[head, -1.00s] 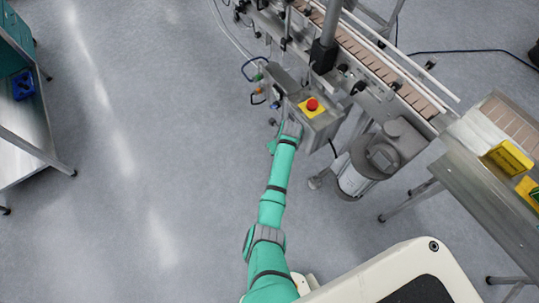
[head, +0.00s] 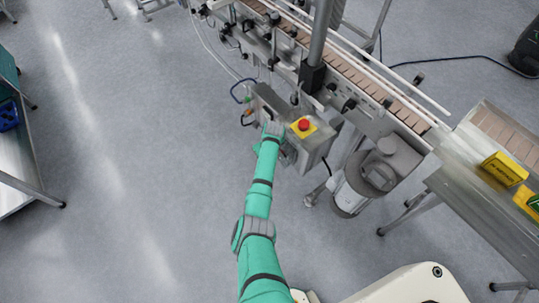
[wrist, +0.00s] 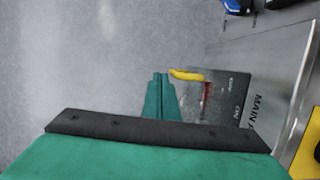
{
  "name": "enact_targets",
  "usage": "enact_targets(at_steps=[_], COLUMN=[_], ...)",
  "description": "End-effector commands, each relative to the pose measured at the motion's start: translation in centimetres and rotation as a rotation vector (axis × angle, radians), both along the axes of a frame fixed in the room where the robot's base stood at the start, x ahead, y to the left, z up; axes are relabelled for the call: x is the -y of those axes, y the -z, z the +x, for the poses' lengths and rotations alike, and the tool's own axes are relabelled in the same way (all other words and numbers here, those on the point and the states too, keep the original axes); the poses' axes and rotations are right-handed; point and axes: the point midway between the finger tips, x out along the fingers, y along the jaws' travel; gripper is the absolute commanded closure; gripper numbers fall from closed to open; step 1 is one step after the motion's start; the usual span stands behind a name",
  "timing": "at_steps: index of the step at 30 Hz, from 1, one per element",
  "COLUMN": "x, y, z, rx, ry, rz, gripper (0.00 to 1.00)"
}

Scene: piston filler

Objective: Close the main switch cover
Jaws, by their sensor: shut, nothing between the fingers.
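The main switch panel (wrist: 232,95) is a dark plate marked MAIN, ON and OFF in the wrist view, seen sideways. A red switch part (wrist: 206,95) shows at its left side. A yellow bar-like piece (wrist: 187,75) stands out from the panel's upper left; I cannot tell whether it belongs to the cover. The cover's outline is not clear. My gripper (wrist: 160,98) is shut and empty, just left of the red part and below the yellow piece; contact cannot be told. In the head view my gripper (head: 272,130) is at the left side of the control box (head: 315,146).
A red emergency button (head: 304,124) on a yellow plate tops the box. The conveyor (head: 365,70) runs behind it, and a motor (head: 365,180) stands to its right. A metal table (head: 470,195) is at the right.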

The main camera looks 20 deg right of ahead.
Motion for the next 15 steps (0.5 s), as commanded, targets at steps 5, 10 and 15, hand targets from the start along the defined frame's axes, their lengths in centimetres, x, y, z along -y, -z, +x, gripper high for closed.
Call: enact_targets(at_steps=[5, 10, 15], x=[-0.67, -0.9, -0.95], y=[0.0, 0.0, 0.0], z=[0.41, 0.52, 0.54], rx=[0.0, 0.0, 0.0], ry=[-0.013, -0.017, -0.018], rz=[0.0, 0.0, 0.0], gripper=[1.0, 1.0, 1.0])
